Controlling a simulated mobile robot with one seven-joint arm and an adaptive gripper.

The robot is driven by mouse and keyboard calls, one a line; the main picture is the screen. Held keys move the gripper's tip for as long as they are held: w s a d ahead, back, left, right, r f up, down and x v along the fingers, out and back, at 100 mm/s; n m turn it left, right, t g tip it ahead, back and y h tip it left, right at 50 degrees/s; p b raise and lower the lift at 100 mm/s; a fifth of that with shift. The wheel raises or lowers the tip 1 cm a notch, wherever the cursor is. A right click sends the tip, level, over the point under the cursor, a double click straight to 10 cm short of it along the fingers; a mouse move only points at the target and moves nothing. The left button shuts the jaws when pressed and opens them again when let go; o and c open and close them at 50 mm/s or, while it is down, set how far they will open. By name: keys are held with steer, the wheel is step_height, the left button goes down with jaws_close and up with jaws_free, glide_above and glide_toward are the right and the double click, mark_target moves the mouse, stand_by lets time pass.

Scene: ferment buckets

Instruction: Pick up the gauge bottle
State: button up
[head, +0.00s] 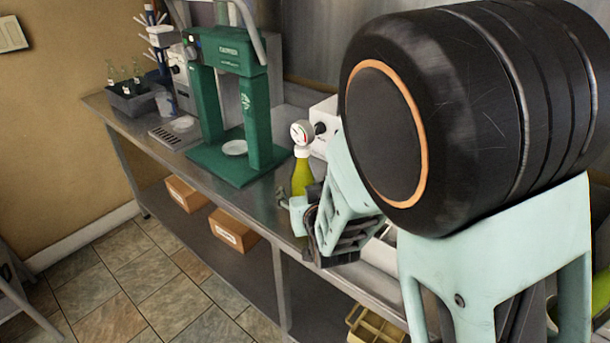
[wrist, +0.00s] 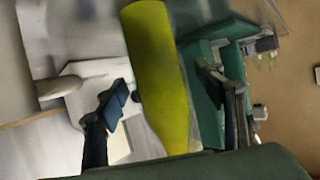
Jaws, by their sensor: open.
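The gauge bottle (head: 301,176) is a yellow-green bottle with a round white gauge on its neck. In the head view it stands upright on the steel counter, just beyond my gripper (head: 296,215). My arm hides part of its surroundings. In the wrist view the bottle (wrist: 160,75) looks large and slightly blurred, and it lies between the two fingers of my gripper (wrist: 172,105). The fingers are apart, with a visible gap on the left side. I cannot tell whether either finger touches the bottle.
A green press-like machine (head: 230,90) stands on the counter (head: 262,205) left of the bottle. A white device (head: 323,122) is close behind the bottle. A grey crate of small bottles (head: 130,100) is at the far left end. Cardboard boxes (head: 233,230) sit on the lower shelf.

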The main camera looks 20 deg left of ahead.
steer(key=shift+w+a+f, duration=0.15)
steer(key=shift+w, duration=0.15)
steer(key=shift+s, duration=0.1)
jaws_close()
stand_by(0.4)
